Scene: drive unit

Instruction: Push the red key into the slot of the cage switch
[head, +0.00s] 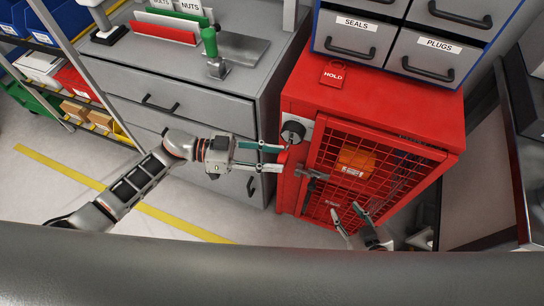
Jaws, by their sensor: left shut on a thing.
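My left gripper (282,158) reaches in from the left at the front left edge of the red cage cabinet (290,99). Its two teal fingers are shut on the red key (285,156), which is small and largely covered by the fingers. The cage switch (293,132), a round dark knob on a grey plate, is just above the fingertips. Its slot is not clear to see, and I cannot tell whether the key touches it. My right gripper (345,211) is in front of the mesh door, low down, with its fingers apart and empty.
A grey latch (313,175) sticks out on the mesh door just right of my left gripper. An orange box (355,163) is behind the mesh. A red HOLD tag (333,74) lies on the cabinet. A grey drawer unit (180,98) stands left. The floor in front is clear.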

